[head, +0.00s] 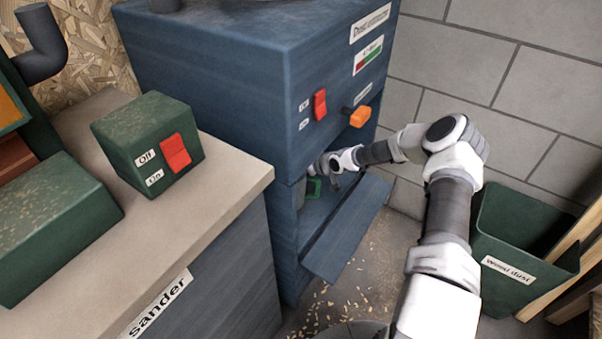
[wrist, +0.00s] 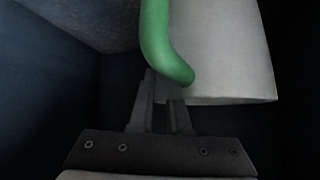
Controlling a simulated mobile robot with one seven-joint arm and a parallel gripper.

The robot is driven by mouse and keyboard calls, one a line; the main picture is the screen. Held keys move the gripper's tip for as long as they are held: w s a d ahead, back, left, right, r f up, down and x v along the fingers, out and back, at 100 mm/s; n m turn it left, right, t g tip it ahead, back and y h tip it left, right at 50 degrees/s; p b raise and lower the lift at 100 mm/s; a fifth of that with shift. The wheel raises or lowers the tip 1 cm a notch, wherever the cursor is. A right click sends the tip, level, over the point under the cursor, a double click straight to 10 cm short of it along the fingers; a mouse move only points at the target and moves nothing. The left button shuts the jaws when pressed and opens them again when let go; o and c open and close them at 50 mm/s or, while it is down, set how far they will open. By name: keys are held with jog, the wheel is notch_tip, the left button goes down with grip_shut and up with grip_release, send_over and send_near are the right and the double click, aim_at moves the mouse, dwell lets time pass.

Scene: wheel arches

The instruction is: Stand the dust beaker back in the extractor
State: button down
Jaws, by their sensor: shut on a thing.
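The dust extractor (head: 215,85) is a tall blue cabinet with its lower flap (head: 348,232) hanging open and down. My arm reaches into the open lower compartment, and my gripper (head: 325,172) is inside it. The dust beaker shows in the wrist view as a pale grey body (wrist: 225,50) with a green handle (wrist: 160,40). My gripper (wrist: 163,98) is shut on the handle, its fingers close together at the handle's lower end. In the head view only a little of the green handle (head: 313,188) shows; the cabinet and my gripper hide most of the beaker.
An orange lever (head: 361,116) and a red switch (head: 320,104) are on the extractor's front. A bench (head: 215,195) with a green switch box (head: 148,145) stands at left. A green wood dust bin (head: 530,240) stands at right. Shavings lie on the floor (head: 345,295).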

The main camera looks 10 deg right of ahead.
jog(key=shift+f, duration=0.7)
jog(key=c, duration=0.9)
grip_release()
jog(key=shift+o, duration=0.2)
jog(key=shift+s+d+r, duration=0.1)
jog(key=shift+s+r, duration=0.05)
jog(key=shift+r, duration=0.2)
jog(key=p+v, duration=0.4)
jog(key=v, duration=0.7)
jog(key=shift+s, duration=0.2)
jog(key=shift+d+r, duration=0.1)
